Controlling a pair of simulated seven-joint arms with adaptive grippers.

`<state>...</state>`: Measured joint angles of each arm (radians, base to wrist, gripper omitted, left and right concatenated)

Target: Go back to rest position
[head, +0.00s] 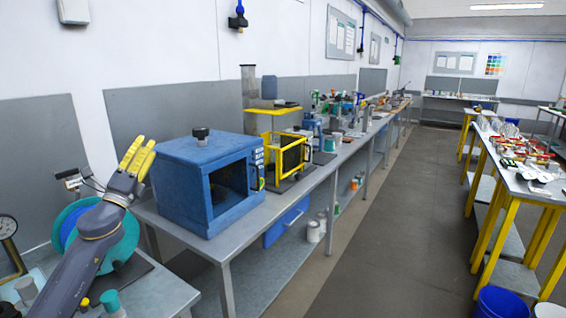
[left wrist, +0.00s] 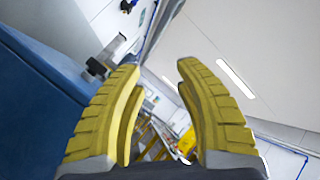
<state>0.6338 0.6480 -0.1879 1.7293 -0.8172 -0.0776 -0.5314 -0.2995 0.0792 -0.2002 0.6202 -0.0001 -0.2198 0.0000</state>
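My left gripper (head: 137,157) is raised in the head view, its yellow fingers pointing up, left of the blue box-shaped machine (head: 196,190). In the left wrist view the two yellow fingers of the left gripper (left wrist: 160,75) stand apart with nothing between them, so it is open and empty. The blue side of the machine (left wrist: 40,105) fills the left of that view, close by the fingers. My right gripper is not in either view.
A teal and blue round device (head: 72,225) is behind my left arm. A long grey bench (head: 255,207) carries several machines toward the back. A yellow-legged table (head: 520,178) with many small items stands at right. The grey floor aisle (head: 370,235) between is clear. A blue bucket (head: 497,302) stands at the lower right.

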